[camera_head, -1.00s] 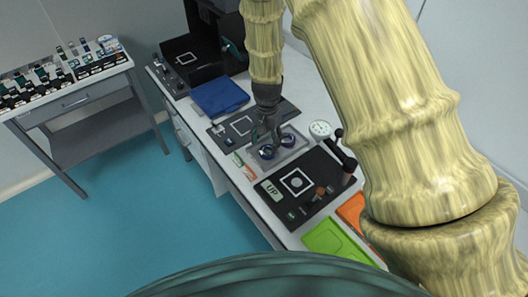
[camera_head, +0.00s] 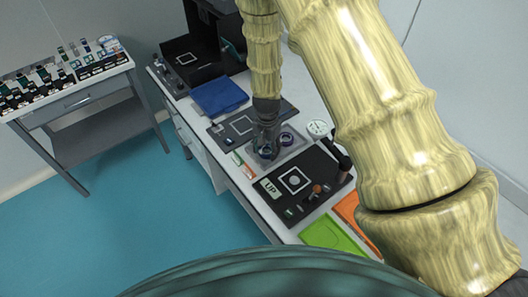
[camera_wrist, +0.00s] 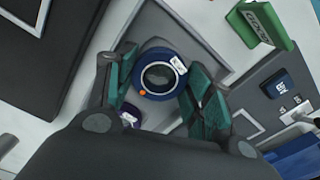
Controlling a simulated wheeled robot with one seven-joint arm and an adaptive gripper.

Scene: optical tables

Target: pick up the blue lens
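The blue lens (camera_wrist: 160,74) is a dark blue ring with clear glass, a white label and an orange dot. It lies on a light grey tray (camera_head: 291,153). My gripper (camera_wrist: 158,82) is open, with its teal-padded fingers on either side of the lens; I cannot tell whether either pad touches it. In the head view my gripper (camera_head: 265,147) points down over the lens (camera_head: 265,153), partly hiding it. A second, purple-rimmed lens (camera_wrist: 130,113) is partly hidden by a finger in the wrist view; in the head view it (camera_head: 287,139) sits to the right.
A black board with a white square (camera_head: 294,181) lies in front of the tray, and a dark mat (camera_head: 240,125) behind. A blue folded item (camera_head: 218,96) lies farther back. A round dial (camera_head: 318,128) stands right of the tray. Green (camera_head: 327,236) and orange trays are nearest.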

